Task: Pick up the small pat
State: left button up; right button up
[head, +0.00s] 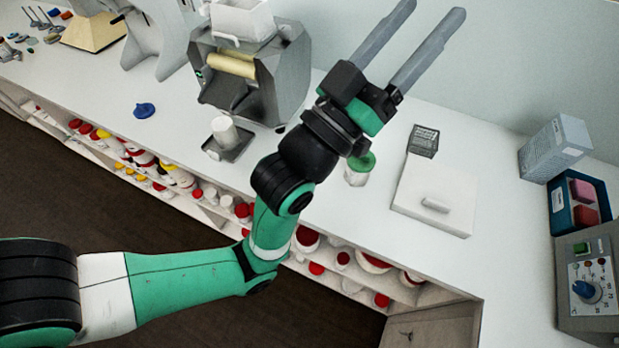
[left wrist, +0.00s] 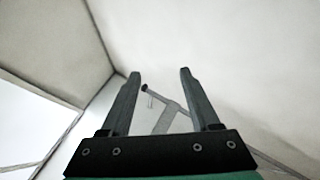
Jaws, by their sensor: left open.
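My left gripper (head: 433,12) is open and empty, raised in front of the back wall with its fingers pointing up and right. In the left wrist view its two fingers (left wrist: 160,74) stand apart with nothing between them. A small white oblong lump (head: 435,205) lies on a flat white slab (head: 420,184) at the right of the counter, below and apart from the gripper. It may be the small pat, but I cannot tell for sure. My right gripper is not in view.
A grey roller mill (head: 285,85) stands behind my arm, a white cup (head: 224,130) on a dark pad before it. A green-lidded jar (head: 358,169) is beside my wrist. A carton (head: 556,148), a blue tray (head: 563,212) and a control box (head: 590,285) line the right side.

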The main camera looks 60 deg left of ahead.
pick_arm(q)
jog(key=s+a+f+n+g+y+p, duration=0.1)
jog(key=a+f+g+y+p, duration=0.3)
jog(key=f, duration=0.7)
jog(key=s+a+f+n+g+h+p, duration=0.1)
jog(key=a+f+g, duration=0.3)
jog(key=f, duration=0.8)
jog(key=s+a+f+g+p, duration=0.2)
jog(key=s+f+g, duration=0.1)
jog(key=s+f, duration=0.55)
jog(key=s+a+f+g+p, duration=0.2)
jog(key=s+f+p, duration=0.1)
jog(key=s+f, duration=0.55)
jog(key=shift+n, duration=0.3)
jog(key=x, duration=0.7)
jog(key=shift+f, duration=0.25)
jog(key=shift+y, duration=0.3)
jog(key=b+x, duration=0.1)
jog(key=x, duration=0.4)
jog(key=shift+d+f, duration=0.1)
jog(key=shift+f, duration=0.1)
grip_shut()
